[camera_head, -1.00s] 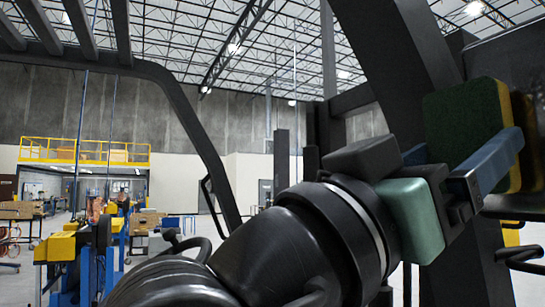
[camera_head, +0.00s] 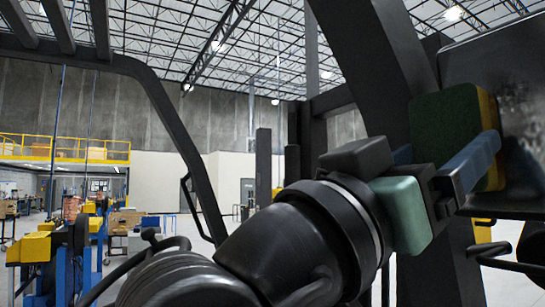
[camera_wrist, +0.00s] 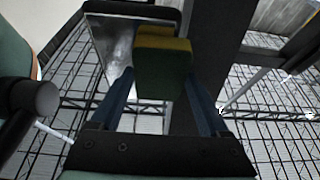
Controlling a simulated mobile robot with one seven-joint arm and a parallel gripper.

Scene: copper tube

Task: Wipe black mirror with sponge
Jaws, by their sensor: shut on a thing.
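The sponge (camera_head: 447,128) is a block with a dark green side and a yellow side. My gripper (camera_head: 455,163) is shut on it with its blue fingers, and the yellow side faces the mirror. The black mirror (camera_head: 522,100) is a dark panel with grey smudges at the right edge of the head view, partly cut off by the frame. The sponge overlaps its left part; I cannot tell whether they touch. In the wrist view the sponge (camera_wrist: 162,75) sits between the fingers, with the smudged mirror (camera_wrist: 112,42) behind it to the left.
A thick dark frame post (camera_head: 385,60) rises just left of the sponge, close to my arm. Another dark bar (camera_head: 165,120) curves down on the left. Workbenches and a yellow railing (camera_head: 65,148) stand far back in the hall.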

